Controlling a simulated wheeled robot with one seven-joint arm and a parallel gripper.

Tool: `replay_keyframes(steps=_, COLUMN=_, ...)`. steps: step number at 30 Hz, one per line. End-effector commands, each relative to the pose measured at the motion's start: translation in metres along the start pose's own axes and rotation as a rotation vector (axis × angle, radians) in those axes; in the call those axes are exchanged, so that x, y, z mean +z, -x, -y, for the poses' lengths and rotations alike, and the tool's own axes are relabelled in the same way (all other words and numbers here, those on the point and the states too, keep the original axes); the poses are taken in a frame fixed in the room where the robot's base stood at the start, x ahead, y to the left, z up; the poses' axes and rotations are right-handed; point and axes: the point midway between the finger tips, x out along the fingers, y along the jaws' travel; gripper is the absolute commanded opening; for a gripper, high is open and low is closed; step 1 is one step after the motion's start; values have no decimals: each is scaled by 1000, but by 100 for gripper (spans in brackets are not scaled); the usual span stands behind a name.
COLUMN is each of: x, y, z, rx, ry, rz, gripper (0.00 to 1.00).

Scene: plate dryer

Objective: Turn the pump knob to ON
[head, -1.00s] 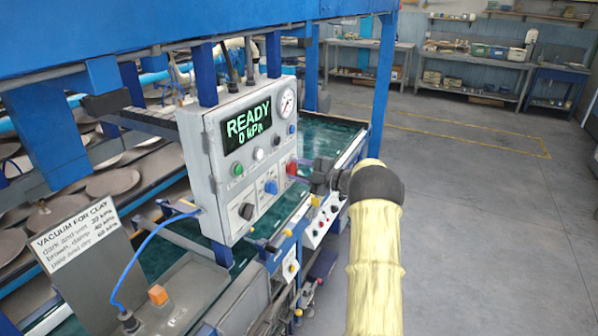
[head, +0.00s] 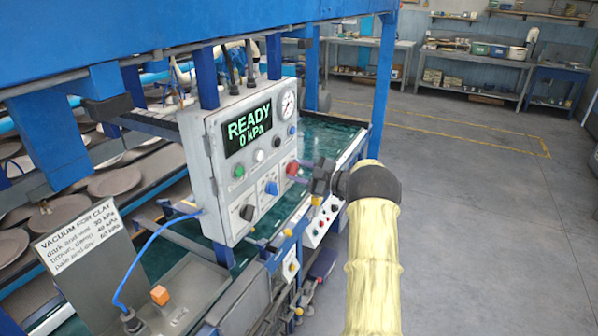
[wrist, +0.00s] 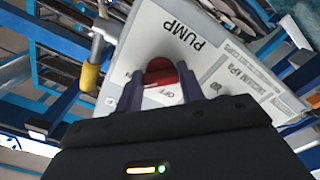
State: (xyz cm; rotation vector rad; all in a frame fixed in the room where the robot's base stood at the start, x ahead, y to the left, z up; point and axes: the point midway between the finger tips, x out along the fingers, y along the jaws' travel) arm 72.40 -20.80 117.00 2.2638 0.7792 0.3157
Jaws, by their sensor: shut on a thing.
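The red pump knob (head: 292,168) is at the right edge of the grey control box (head: 215,180). My gripper (head: 306,170) reaches it from the right. In the wrist view the two purple fingers of my gripper (wrist: 161,80) stand on either side of the red knob (wrist: 159,68), shut on it. The label PUMP (wrist: 188,40) shows upside down beside the knob, and OFF (wrist: 167,93) shows between the fingers. The knob's pointer and its exact angle are hidden. The display (head: 248,131) reads READY 0 kPa in green.
A blue knob (head: 271,187) and a black knob (head: 247,212) sit left of the red one. A vacuum chart sign (head: 80,235) stands front left. A blue frame post (head: 382,90) rises behind my arm. Open floor lies to the right.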

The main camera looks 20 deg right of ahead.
Motion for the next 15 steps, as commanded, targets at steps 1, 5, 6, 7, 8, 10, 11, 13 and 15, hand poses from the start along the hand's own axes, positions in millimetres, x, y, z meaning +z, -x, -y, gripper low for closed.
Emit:
replay_keyframes(steps=1, x=2, y=2, z=1, rx=0, ry=-4, rz=5, gripper=15)
replay_keyframes(steps=5, x=2, y=2, z=1, rx=0, ry=-4, rz=6, gripper=40)
replay_keyframes(steps=6, x=2, y=2, z=1, rx=0, ry=-3, rz=5, gripper=48)
replay_keyframes(steps=7, x=2, y=2, z=1, rx=0, ry=-3, rz=5, gripper=54)
replay_keyframes(steps=8, x=2, y=1, z=1, rx=0, ry=-3, rz=5, gripper=60)
replay_keyframes(steps=10, x=1, y=0, z=1, rx=-1, ry=-2, rz=3, gripper=60)
replay_keyframes(steps=11, x=1, y=1, z=1, rx=0, ry=-2, rz=3, gripper=60)
replay_keyframes(steps=13, x=1, y=1, z=0, rx=0, ry=-1, rz=3, gripper=60)
replay_keyframes(steps=15, x=1, y=1, z=0, rx=0, ry=-1, rz=2, gripper=60)
